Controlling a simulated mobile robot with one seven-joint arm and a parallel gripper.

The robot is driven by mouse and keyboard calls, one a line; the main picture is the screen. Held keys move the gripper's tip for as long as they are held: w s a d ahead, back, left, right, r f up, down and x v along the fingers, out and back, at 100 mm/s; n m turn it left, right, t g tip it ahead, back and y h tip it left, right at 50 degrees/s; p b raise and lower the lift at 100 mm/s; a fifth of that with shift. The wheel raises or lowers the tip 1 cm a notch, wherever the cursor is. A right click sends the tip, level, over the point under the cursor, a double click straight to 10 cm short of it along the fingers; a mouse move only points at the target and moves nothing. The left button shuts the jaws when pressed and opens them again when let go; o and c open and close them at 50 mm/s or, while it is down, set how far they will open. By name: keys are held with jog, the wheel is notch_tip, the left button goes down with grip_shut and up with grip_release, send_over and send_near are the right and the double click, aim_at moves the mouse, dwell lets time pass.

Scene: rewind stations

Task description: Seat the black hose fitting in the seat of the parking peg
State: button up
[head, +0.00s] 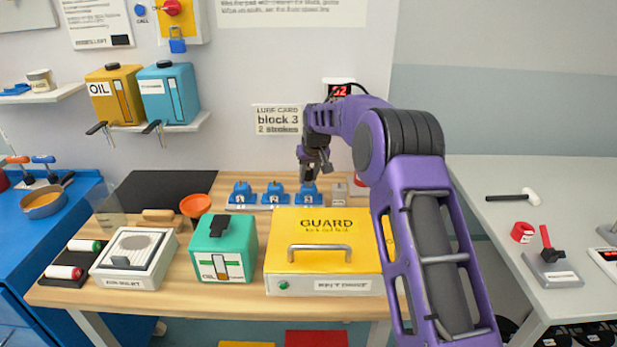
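My gripper (315,168) is above the back of the wooden bench, pointing down over the row of blue blocks. It is small and dark here, and I cannot tell whether its fingers are open or hold anything. I cannot pick out the black hose fitting for sure. A small grey block (339,191) stands right of the blue blocks, partly beside my arm. On the right grey table, a grey stand (552,276) carries a black piece with an upright red handle (545,237). I cannot tell which piece is the parking peg.
Three blue blocks (275,194) stand in a row at the bench back. The yellow guard box (350,262) and green box (222,250) stand in front. My purple arm crosses the bench's right side. A mallet (512,197) and red roll (522,232) lie on the right table.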

grip_shut()
jog(key=shift+r, duration=0.1)
